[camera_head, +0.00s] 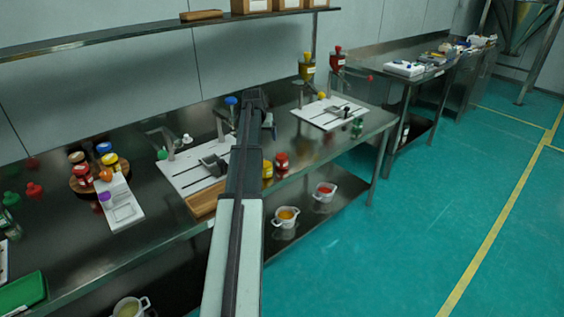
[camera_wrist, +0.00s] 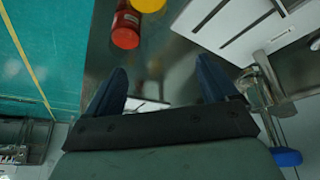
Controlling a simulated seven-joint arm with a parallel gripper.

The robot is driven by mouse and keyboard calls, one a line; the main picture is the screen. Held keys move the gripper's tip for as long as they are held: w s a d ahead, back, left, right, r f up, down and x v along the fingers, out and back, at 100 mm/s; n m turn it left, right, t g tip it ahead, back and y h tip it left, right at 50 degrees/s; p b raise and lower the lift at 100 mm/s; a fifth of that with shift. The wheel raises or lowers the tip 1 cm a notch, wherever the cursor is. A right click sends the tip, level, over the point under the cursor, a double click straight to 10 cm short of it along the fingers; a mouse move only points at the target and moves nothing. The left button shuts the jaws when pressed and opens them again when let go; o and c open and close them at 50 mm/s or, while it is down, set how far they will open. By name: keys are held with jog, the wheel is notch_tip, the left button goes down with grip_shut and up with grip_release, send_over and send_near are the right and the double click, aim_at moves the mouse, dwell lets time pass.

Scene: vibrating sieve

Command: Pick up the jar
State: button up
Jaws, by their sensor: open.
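A red jar (camera_head: 282,161) and a yellow jar (camera_head: 267,169) stand side by side near the front edge of the steel table, just right of my arm. In the wrist view the red jar (camera_wrist: 126,28) and part of the yellow jar (camera_wrist: 148,5) show at the top edge. My gripper (camera_wrist: 160,84) is open, with two dark fingers apart and nothing between them. Both jars lie beyond the fingertips, untouched. More jars (camera_head: 110,160) with coloured lids stand on a round wooden tray at the left. The frames do not show which jar is meant.
White slotted boards with clamps (camera_head: 195,170) (camera_head: 329,112) lie on the steel table (camera_head: 315,147). A wooden block (camera_head: 205,200) is left of my arm. Pots (camera_head: 286,217) stand on the lower shelf. A wall shelf (camera_head: 100,37) hangs above; the right floor is clear.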

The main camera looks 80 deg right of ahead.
jog(key=m, duration=0.1)
send_near(282, 157)
jog(key=w+d+r, duration=0.1)
jog(key=d, duration=0.1)
jog(key=x, duration=0.8)
jog(key=shift+f, duration=0.1)
jog(key=shift+s+a+x, duration=0.1)
jog(key=shift+s+x, duration=0.05)
jog(key=shift+x, duration=1.2)
jog(key=shift+s+a+x, duration=0.15)
jog(key=shift+x, duration=1.15)
jog(key=shift+c, duration=0.2)
jog(key=c, duration=1)
